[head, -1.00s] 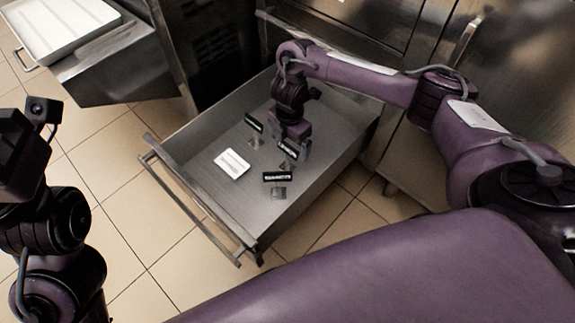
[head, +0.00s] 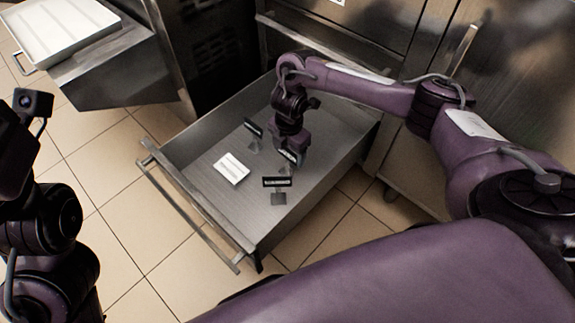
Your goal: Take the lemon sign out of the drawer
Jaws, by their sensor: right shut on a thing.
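My right gripper (head: 288,158) is down inside the open metal drawer (head: 205,200). It is shut on a small black sign with white lettering (head: 287,156), and the fingers hide part of it. Another black sign (head: 277,182) stands just in front of the gripper, and a third (head: 253,129) stands behind it to the left. The lettering is too small to read, so I cannot tell which is the lemon sign. My left arm shows at the left edge, with its fingers out of frame.
A white flat object (head: 231,168) lies on the drawer floor left of the signs. The drawer's bar handle (head: 190,213) faces the tiled floor. A white tray (head: 60,28) rests on a metal surface at the upper left. Steel cabinet fronts (head: 375,25) stand behind the drawer.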

